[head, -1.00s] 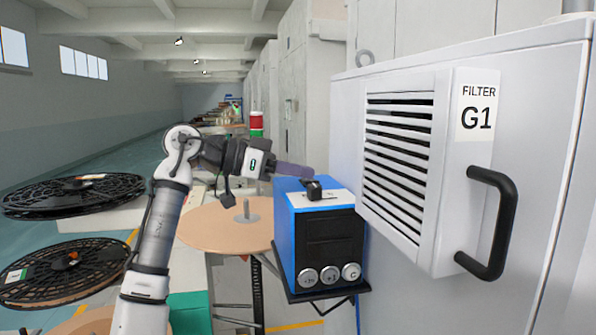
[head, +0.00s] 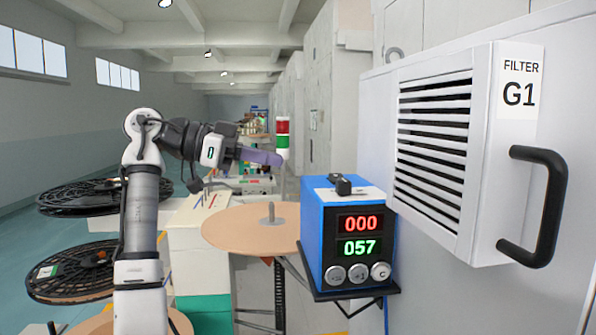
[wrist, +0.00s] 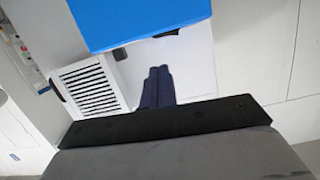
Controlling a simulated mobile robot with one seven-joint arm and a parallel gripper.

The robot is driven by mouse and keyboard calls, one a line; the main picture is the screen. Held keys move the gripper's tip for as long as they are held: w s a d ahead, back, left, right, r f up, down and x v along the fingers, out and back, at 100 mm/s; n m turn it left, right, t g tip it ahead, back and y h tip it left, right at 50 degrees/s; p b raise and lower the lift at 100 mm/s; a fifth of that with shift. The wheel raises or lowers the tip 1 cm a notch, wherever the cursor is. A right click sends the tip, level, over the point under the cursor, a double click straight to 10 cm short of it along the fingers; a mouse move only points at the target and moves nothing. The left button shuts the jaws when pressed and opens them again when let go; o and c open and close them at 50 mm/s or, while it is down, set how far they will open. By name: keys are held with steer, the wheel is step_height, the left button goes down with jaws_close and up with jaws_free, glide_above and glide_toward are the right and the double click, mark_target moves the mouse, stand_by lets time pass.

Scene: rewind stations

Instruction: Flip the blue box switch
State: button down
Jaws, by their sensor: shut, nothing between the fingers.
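The blue box (head: 314,240) stands on a black bracket shelf at the right of centre in the head view. Its black switch (head: 341,184) sits on a white plate on top. Its front displays are lit, red 000 above green 057. My gripper (head: 280,159) is shut and empty, up and to the left of the box, apart from the switch. In the wrist view my shut fingers (wrist: 158,75) point toward a pale cabinet, and part of the blue box (wrist: 140,18) fills the top edge. I cannot make out the switch for certain there.
A white filter cabinet G1 (head: 490,150) with a black handle (head: 555,205) stands close to the box's right. A tan disc (head: 245,230) with a short spindle is left of the box. Black reels (head: 75,270) lie farther left.

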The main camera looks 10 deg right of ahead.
steer(key=v, duration=0.2)
steer(key=shift+a+r, duration=0.1)
steer(key=shift+a, duration=0.2)
